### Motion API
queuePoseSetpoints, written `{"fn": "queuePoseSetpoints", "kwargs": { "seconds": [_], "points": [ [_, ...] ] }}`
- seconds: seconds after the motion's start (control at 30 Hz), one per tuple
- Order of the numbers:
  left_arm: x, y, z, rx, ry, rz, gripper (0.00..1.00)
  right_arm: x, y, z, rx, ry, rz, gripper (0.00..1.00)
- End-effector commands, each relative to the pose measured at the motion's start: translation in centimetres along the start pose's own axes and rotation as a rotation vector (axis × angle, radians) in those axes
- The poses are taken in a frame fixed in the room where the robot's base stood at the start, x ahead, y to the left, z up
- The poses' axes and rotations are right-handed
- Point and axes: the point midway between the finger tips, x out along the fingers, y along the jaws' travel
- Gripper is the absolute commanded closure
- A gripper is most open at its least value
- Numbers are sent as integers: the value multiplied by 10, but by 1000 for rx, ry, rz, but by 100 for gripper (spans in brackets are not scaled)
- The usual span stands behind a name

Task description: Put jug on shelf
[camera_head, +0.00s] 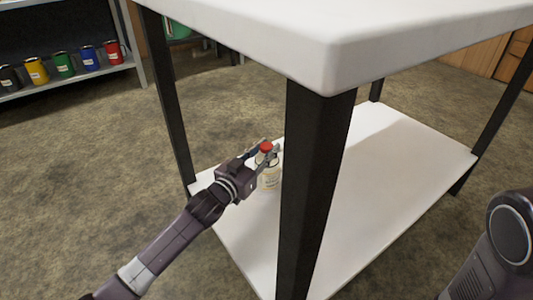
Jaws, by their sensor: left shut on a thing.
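The jug (270,179) is a small pale bottle with a red cap and a label. It stands upright at the lower white shelf (390,165) of the table, just left of the front black leg. My left gripper (266,156) is shut on the jug near its neck, below the red cap. I cannot tell whether the jug's base touches the shelf. My right arm shows at the lower right edge, but its gripper is out of view.
The white tabletop (330,45) overhangs the shelf. A black table leg (312,190) stands close to the right of the jug. A rack at the upper left holds several coloured mugs (65,64). Most of the lower shelf is bare.

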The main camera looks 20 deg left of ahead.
Motion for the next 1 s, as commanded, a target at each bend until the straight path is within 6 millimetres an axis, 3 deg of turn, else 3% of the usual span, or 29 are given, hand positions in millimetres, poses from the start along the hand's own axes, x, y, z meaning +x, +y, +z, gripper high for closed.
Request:
{"fn": "queuePoseSetpoints", "kwargs": {
  "seconds": [0.27, 0.3, 0.43, 0.77, 1.0],
  "points": [
    [0, 0, 1, 0, -1, -1, 100, 1, 0, 0, 0, 0, 0, 60],
    [0, 0, 1, 0, -1, -1, 71, 1, 0, 0, 0, 0, 0, 60],
    [0, 0, 1, 0, -1, -1, 57, 1, 0, 0, 0, 0, 0, 60],
    [-1, 0, -2, 0, -1, 0, 57, 2, 0, 0, 1, 1, 0, 60],
    [-31, 0, -4, 0, -5, -1, 57, 16, 5, 8, 2, -6, 4, 60]
  ]
}}
